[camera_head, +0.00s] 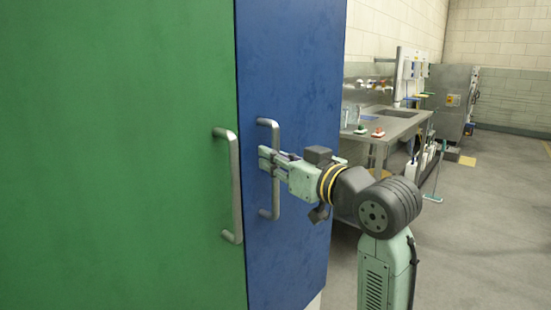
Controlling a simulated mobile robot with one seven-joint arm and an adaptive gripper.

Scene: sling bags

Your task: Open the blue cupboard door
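The blue cupboard door (290,75) stands upright to the right of a green door (110,150). I see no clear gap between the two. The blue door has a vertical grey metal bar handle (276,200) near its left edge. My gripper (265,159) reaches in from the right at the middle of this handle. Its fingers overlap the bar and their tips extend a little left of it. The fingers hide that part of the bar, so I cannot tell whether they are closed on it or just around it.
The green door has its own vertical handle (234,185), close to the left of my fingertips. Behind my arm at the right stands a metal sink bench (395,130) with small items on it. Open grey floor (485,220) lies to the right.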

